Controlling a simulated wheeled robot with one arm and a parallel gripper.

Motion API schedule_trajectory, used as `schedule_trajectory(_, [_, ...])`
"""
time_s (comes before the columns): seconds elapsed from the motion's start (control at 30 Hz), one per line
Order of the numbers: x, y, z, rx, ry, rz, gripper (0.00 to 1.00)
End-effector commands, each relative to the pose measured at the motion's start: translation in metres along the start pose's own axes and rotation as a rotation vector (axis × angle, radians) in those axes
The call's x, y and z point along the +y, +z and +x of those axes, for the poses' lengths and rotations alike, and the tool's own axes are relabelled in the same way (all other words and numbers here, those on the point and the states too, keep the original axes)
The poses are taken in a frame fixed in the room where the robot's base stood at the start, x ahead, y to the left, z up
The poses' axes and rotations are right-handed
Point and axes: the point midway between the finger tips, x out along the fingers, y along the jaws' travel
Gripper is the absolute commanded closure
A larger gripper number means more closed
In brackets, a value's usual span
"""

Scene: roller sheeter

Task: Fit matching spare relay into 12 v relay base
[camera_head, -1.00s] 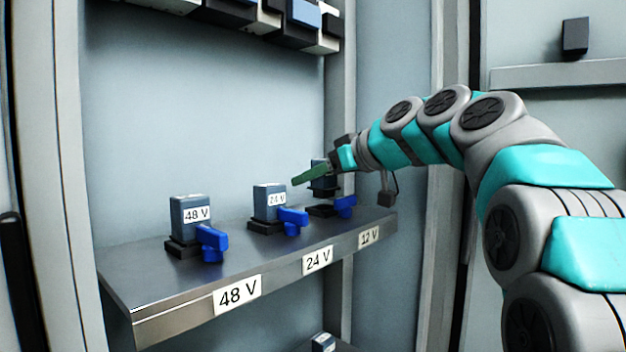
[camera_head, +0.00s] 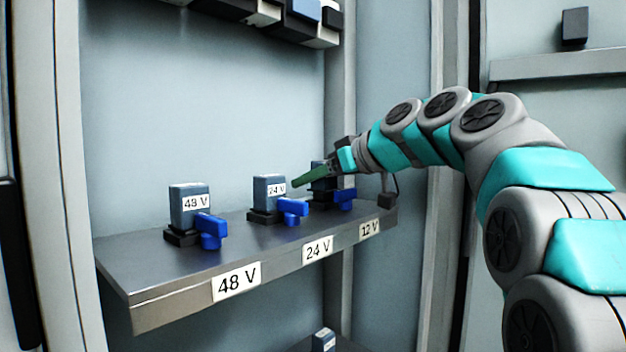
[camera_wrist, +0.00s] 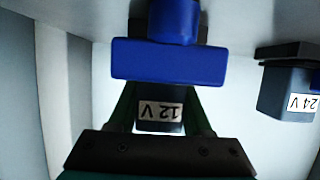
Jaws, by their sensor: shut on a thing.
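My gripper (camera_head: 312,177) is at the 12 V position, at the right end of the shelf, shut on the 12 V relay (camera_head: 319,183). In the wrist view the relay (camera_wrist: 153,123) sits between the green fingers (camera_wrist: 160,100), its label upside down. The relay is upright, over the black 12 V base (camera_head: 320,204), and seems to touch it; the fingers hide part of the join. The base's blue lever (camera_head: 344,195) sticks out in front and covers the relay's upper part in the wrist view (camera_wrist: 182,62).
A 24 V relay (camera_head: 269,192) and a 48 V relay (camera_head: 189,206) stand in their own bases to the left, each with a blue lever. The metal shelf (camera_head: 150,268) carries voltage labels. Another relay (camera_head: 323,340) shows on a lower shelf.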

Motion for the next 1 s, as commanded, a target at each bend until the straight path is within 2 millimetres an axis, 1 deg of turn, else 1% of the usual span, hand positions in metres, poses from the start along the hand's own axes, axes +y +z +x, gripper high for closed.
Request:
schedule_trajectory(0.37, [-0.0002,0.0103,0.0044,0.001,0.0,0.0,1.0])
schedule_trajectory(0.4, [-0.0003,0.0103,0.0044,0.001,0.0,0.0,0.49])
schedule_trajectory(0.7, [-0.0002,0.0093,0.004,0.0,0.0,0.0,0.16])
schedule_trajectory(1.0, [-0.0002,0.0094,0.0029,0.0,0.0,0.0,0.16])
